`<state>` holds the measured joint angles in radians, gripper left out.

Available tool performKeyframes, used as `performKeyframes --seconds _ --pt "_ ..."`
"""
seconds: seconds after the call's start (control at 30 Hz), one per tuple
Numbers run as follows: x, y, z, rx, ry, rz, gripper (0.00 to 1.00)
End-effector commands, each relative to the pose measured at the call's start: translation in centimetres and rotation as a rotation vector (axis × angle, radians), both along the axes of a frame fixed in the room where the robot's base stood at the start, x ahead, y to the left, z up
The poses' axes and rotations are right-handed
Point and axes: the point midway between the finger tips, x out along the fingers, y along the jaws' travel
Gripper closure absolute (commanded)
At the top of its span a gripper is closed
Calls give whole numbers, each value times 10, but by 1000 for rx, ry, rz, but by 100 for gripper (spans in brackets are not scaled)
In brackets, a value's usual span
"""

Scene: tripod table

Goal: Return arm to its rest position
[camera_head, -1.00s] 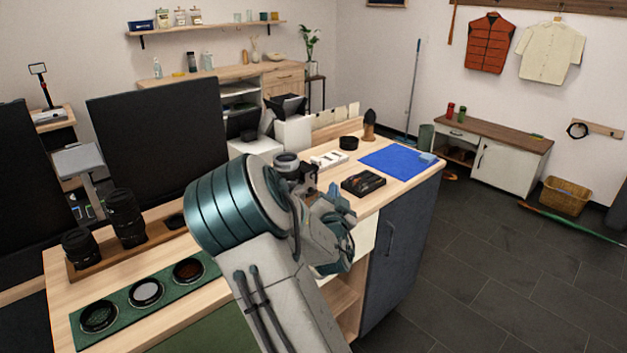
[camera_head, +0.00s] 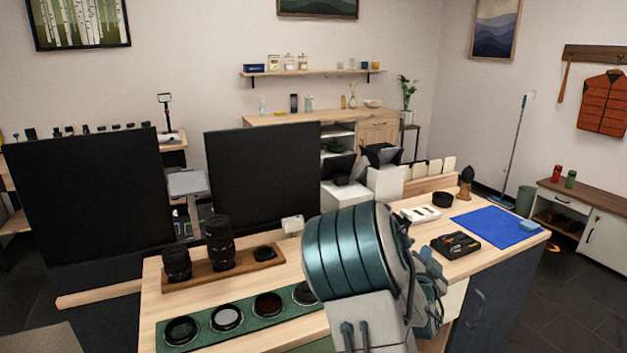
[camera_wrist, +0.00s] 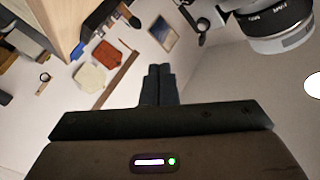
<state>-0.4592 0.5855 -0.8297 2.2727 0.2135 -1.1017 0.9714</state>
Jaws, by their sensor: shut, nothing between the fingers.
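My arm (camera_head: 350,262) is folded up close in front of the head camera, with its teal joint over the near side of the wooden counter (camera_head: 215,285). My gripper is not clearly visible in the head view; the arm's own links cover that area. In the wrist view, my gripper (camera_wrist: 159,72) shows its two dark fingers together, with nothing between them. The fingers are apart from any object and point toward the room, with an orange vest (camera_wrist: 107,52) and a cream shirt (camera_wrist: 90,79) far beyond them.
The counter holds a green mat with several round filters (camera_head: 226,317), lenses on a wooden tray (camera_head: 245,262), a black tool tray (camera_head: 455,246) and a blue mat (camera_head: 505,228). Two dark panels (camera_head: 262,175) stand behind it. Dark floor (camera_head: 560,300) is free at the right.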

Motion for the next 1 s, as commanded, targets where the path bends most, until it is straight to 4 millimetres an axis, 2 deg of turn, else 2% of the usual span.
performKeyframes --seconds 0.17,0.33,0.47,0.67,0.8,1.0 --pt "-17 9 -8 122 223 -6 100" --pt "-43 41 -12 194 468 74 100" --pt "-70 72 -5 208 643 175 100" --pt "-127 119 17 159 897 368 100" --pt "-178 148 38 68 1062 518 100" --pt "-254 173 63 -101 1279 686 100"
